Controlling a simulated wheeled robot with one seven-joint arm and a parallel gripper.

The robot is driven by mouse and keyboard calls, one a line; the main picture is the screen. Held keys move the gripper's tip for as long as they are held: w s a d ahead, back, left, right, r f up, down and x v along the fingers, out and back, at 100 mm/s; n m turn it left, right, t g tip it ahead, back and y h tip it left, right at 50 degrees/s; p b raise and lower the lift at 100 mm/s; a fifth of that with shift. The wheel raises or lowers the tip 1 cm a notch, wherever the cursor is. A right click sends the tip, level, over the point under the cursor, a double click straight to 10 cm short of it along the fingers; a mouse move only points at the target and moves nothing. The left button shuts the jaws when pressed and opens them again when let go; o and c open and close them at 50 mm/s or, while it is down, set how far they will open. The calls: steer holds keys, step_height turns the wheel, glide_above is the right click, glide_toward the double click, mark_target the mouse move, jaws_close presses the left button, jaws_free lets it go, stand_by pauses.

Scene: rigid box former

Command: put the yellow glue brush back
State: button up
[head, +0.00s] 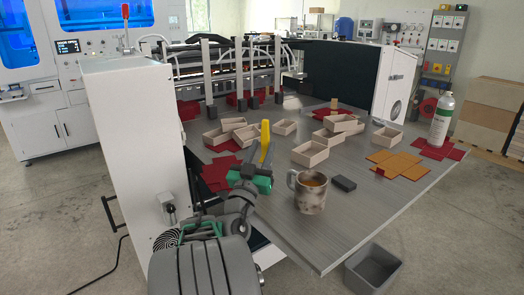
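The yellow glue brush (265,132) shows as an upright yellow handle over the left-middle part of the grey table. My gripper (266,154), with a green and grey body, reaches out over the table from the near side. Its fingers appear shut on the brush, which rises above them. The brush's lower end is hidden behind my gripper. I cannot make out a holder for the brush.
A speckled mug (311,192) with brown liquid stands right of my gripper, beside a small black block (343,184). Open boxes (310,153) lie around. A white bottle (442,120) stands at right on red sheets. A grey bin (374,268) is on the floor.

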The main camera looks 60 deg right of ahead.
steer(key=shift+o, duration=0.6)
steer(key=shift+r, duration=0.1)
